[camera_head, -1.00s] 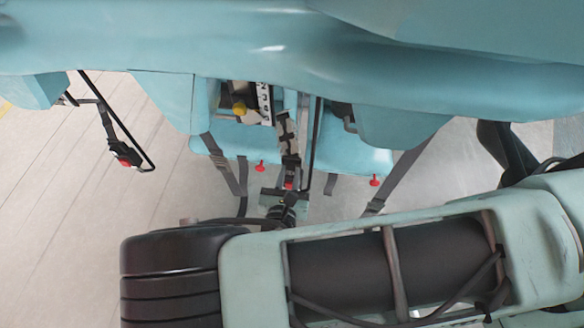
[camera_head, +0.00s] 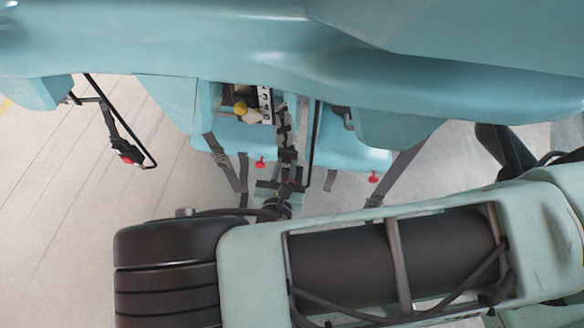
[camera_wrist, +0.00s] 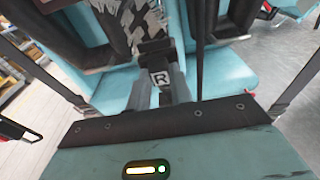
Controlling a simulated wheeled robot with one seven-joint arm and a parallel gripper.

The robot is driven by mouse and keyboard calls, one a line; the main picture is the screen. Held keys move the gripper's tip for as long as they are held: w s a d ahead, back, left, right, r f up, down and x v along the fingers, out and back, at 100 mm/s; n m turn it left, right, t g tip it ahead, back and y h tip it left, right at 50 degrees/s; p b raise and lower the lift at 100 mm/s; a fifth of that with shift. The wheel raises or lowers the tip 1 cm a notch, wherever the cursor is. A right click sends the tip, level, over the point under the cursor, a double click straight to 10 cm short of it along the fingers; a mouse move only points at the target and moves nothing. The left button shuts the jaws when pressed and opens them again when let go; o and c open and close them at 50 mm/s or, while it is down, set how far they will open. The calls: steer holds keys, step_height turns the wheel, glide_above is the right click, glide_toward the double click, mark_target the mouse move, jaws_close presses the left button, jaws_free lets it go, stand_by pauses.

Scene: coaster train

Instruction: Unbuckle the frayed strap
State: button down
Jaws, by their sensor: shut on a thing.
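The frayed strap (camera_head: 284,130) hangs at the middle seat, with torn pale and dark patches. It also shows at the top of the wrist view (camera_wrist: 146,22), running down to a dark buckle (camera_wrist: 155,47). My gripper (camera_wrist: 160,75) is shut on this buckle, its fingers at the lower end of the strap. A label with the letter R shows between the fingers. In the head view my gripper (camera_head: 286,187) is small and below the strap, partly hidden by my arm. The buckle's red button cannot be seen.
Light blue seats (camera_head: 350,155) stand behind, under a large blue shell (camera_head: 250,45) across the top. Another buckle with red (camera_head: 127,155) hangs at left by a black bar. Grey straps (camera_head: 400,172) and red knobs (camera_head: 374,177) flank my gripper. Open floor lies left.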

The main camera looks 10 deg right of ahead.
steer(key=w+a+b, duration=0.2)
steer(key=a+b, duration=0.1)
steer(key=a, duration=0.5)
steer(key=shift+w+a+b, duration=0.25)
steer(key=shift+a+b, duration=0.15)
stand_by(0.6)
stand_by(1.1)
